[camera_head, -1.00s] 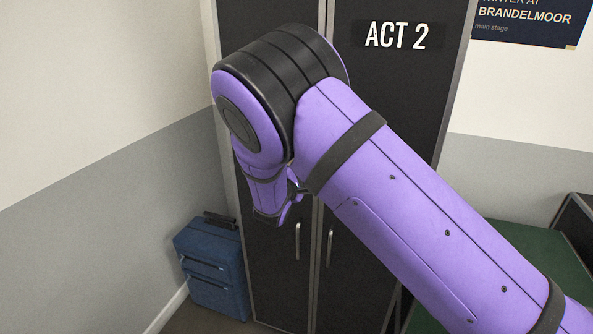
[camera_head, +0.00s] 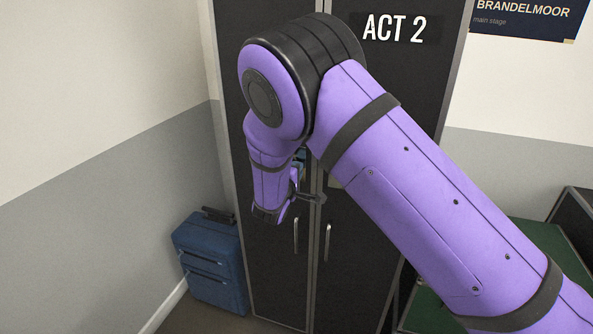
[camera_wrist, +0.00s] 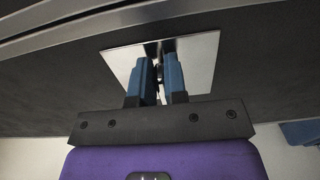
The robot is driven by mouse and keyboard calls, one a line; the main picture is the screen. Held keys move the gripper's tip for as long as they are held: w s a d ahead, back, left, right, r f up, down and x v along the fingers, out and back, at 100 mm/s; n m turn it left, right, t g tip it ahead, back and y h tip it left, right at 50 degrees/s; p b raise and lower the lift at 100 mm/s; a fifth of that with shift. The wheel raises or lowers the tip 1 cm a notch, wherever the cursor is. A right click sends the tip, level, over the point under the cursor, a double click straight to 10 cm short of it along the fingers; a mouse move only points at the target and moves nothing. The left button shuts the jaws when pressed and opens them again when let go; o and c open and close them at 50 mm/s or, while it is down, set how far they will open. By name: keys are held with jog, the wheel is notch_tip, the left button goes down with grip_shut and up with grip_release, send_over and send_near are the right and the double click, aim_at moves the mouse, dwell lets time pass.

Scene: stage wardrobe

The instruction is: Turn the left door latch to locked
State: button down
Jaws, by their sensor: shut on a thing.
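In the wrist view, my gripper (camera_wrist: 160,70) has its two blue fingers closed on a small dark latch (camera_wrist: 158,70). The latch sits on a pale square plate (camera_wrist: 203,62) on a dark door panel. The fingers hide much of the latch, so its turn angle cannot be told. In the head view, my purple arm covers the latch area.
The left door has an upright metal handle (camera_head: 295,236), and the right door has another (camera_head: 327,242). A blue suitcase (camera_head: 211,262) stands on the floor by the left wall. A green-topped surface (camera_head: 535,240) is at the right. An "ACT 2" sign (camera_head: 395,29) is on the right door.

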jog(key=shift+a, duration=0.5)
jog(key=c, duration=1.2)
grip_release()
jog(key=shift+a, duration=0.15)
jog(key=shift+o, duration=0.2)
jog(key=shift+d, duration=0.2)
jog(key=v, duration=1)
jog(key=shift+s, duration=0.35)
jog(key=shift+a, duration=0.1)
